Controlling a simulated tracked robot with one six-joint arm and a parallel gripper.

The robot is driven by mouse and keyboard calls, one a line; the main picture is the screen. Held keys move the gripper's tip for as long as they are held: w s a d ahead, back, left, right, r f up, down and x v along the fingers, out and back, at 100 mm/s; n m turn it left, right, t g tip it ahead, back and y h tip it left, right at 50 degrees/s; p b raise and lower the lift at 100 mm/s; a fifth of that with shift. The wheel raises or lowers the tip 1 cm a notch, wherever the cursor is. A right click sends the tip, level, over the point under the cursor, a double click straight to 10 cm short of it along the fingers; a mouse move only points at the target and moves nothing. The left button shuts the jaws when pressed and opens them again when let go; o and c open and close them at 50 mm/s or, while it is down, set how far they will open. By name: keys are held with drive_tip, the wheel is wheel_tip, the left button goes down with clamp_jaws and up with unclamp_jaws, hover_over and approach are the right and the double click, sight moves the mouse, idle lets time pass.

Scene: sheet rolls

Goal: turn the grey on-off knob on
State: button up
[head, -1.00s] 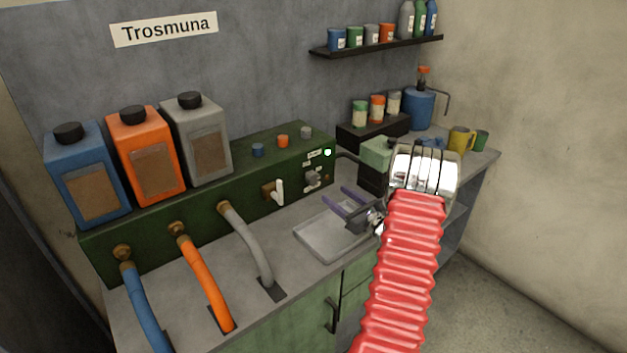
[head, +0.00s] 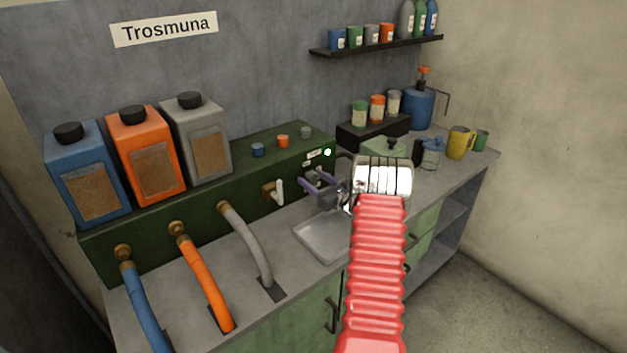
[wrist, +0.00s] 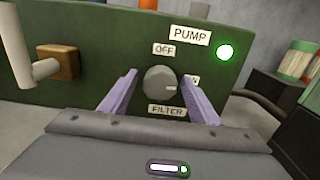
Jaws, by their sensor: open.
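The grey round knob (wrist: 160,83) is on the front of the dark green panel (wrist: 95,40). Its pale mark points right, toward a label that the right finger partly covers. An OFF label (wrist: 164,49) is above the knob and a FILTER label (wrist: 167,110) below it. My gripper (wrist: 158,80) is open, with one purple finger on each side of the knob in the wrist view; a gap shows on both sides. In the head view my gripper (head: 311,181) is at the panel's right end and partly hides the knob area.
A green lamp (wrist: 225,52) glows beside the PUMP label (wrist: 190,35). A white-handled lever (head: 279,191) sticks out left of my gripper. A shallow grey tray (head: 322,249) lies below. A grey hose (head: 248,240) and a black shelf (head: 365,135) are nearby.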

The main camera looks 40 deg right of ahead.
drive_tip(key=shift+w, duration=0.1)
drive_tip(key=shift+c, duration=0.3)
drive_tip(key=c, duration=1)
drive_tip(key=shift+m, duration=0.9)
drive_tip(key=shift+a, duration=0.1)
drive_tip(key=o, duration=1.1)
drive_tip(key=shift+c, duration=0.2)
